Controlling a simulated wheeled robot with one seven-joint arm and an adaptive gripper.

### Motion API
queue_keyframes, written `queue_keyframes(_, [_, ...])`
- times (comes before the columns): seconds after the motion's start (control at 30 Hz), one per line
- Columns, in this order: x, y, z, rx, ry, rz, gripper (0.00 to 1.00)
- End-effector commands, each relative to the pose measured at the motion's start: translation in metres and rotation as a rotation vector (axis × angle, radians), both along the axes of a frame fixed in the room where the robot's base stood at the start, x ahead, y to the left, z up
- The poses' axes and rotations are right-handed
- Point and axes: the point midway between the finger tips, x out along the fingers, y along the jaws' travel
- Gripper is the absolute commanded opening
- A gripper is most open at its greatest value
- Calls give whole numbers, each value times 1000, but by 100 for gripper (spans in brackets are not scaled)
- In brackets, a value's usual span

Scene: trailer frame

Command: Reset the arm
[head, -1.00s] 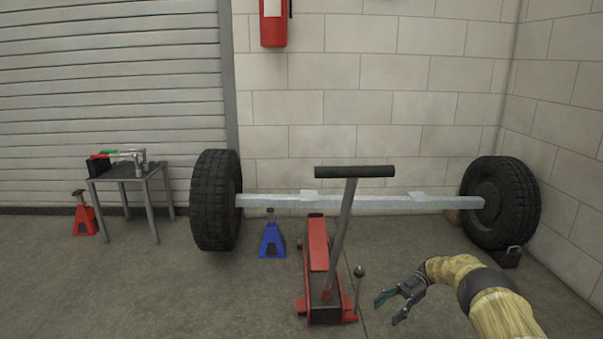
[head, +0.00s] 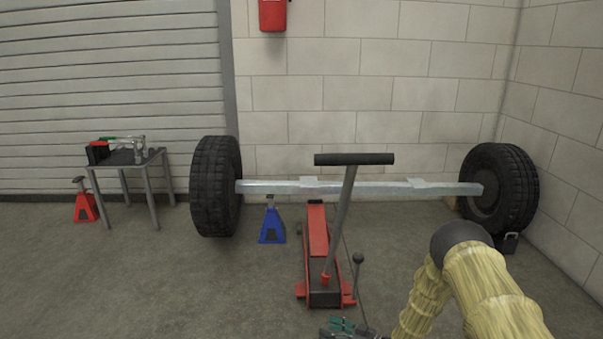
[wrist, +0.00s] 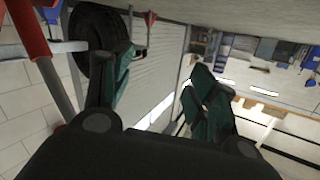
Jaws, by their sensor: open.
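My gripper (head: 345,326) is low at the bottom edge of the head view, just in front of the red floor jack, and is partly cut off by the frame. My arm reaches it from the right, bent, in a tan sleeve. In the wrist view the two green-padded fingers of my gripper (wrist: 160,88) are spread wide with nothing between them.
The red floor jack (head: 318,230) with its upright handle stands under the axle beam (head: 360,189), between two tyres (head: 216,187). A blue jack stand (head: 271,222) is beside it. A small table (head: 130,158) and a red jack stand (head: 85,203) are at left. Left foreground floor is clear.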

Motion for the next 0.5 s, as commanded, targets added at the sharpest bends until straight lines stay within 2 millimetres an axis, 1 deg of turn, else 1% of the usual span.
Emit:
queue_keyframes(0.03, [-16, 1, -11, -24, 60, -57, 59])
queue_keyframes(0.07, [-24, 0, -18, -42, 94, -94, 59])
queue_keyframes(0.17, [-57, -6, -40, -111, 214, -206, 59])
queue_keyframes(0.2, [-73, -10, -49, -143, 265, -248, 59])
queue_keyframes(0.27, [-100, -17, -61, -193, 345, -310, 59])
queue_keyframes(0.3, [-119, -22, -69, -230, 399, -349, 59])
queue_keyframes(0.37, [-150, -31, -78, -287, 482, -403, 59])
queue_keyframes(0.4, [-172, -37, -83, -326, 537, -436, 59])
queue_keyframes(0.47, [-205, -47, -89, -384, 616, -481, 59])
queue_keyframes(0.5, [-227, -54, -91, -421, 667, -509, 59])
